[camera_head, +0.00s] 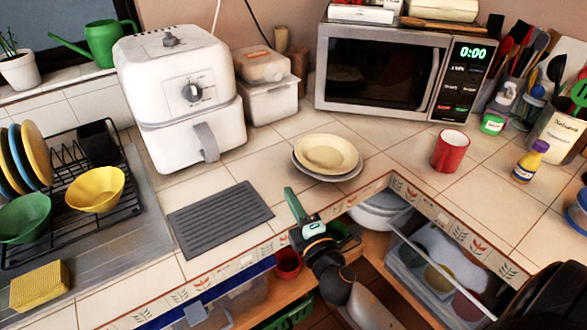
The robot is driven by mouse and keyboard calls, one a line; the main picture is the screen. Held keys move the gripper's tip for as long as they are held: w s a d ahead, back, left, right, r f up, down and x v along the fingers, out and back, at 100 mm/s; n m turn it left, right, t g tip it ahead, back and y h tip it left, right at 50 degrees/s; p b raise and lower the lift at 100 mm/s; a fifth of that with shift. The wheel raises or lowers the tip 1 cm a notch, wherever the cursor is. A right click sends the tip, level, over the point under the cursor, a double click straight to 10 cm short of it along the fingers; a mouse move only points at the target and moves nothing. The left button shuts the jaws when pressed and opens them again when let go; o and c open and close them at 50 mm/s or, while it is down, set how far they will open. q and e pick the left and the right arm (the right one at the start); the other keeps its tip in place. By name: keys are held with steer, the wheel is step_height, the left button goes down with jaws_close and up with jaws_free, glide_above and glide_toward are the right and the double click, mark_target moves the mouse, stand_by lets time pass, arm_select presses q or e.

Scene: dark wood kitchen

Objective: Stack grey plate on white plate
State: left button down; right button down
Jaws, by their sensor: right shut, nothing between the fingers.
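Two round plates lie stacked on the tiled counter in front of the microwave. The upper one is a cream-white plate (327,153). Under it shows the rim of a greyer plate (331,177), mostly hidden by the upper one. My right gripper (291,192) reaches up from the bottom over the counter's front edge, left of and nearer than the plates. Its teal fingers are shut and empty, apart from both plates. My left gripper is not in view.
A white air fryer (184,97) stands left of the plates, with a grey ridged mat (220,219) before it. A red mug (450,151) stands to the right. The microwave (385,70) is behind. Open shelves lie below the counter edge. Tiles around the plates are clear.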

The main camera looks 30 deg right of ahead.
mark_target(305, 168)
steer(key=w, duration=0.6)
steer(key=shift+w+d+p, duration=0.2)
steer(key=shift+d+p, duration=0.15)
steer(key=shift+d, duration=0.05)
steer(key=d, duration=0.3)
steer(key=shift+w+p, duration=0.3)
steer(key=shift+w, duration=0.05)
steer(key=shift+w+d, duration=0.1)
steer(key=shift+d, duration=0.4)
steer(key=shift+w+d, duration=0.15)
steer(key=shift+d, duration=0.8)
steer(key=shift+w+d, duration=0.1)
steer(key=shift+d, duration=0.85)
steer(key=shift+a, duration=0.2)
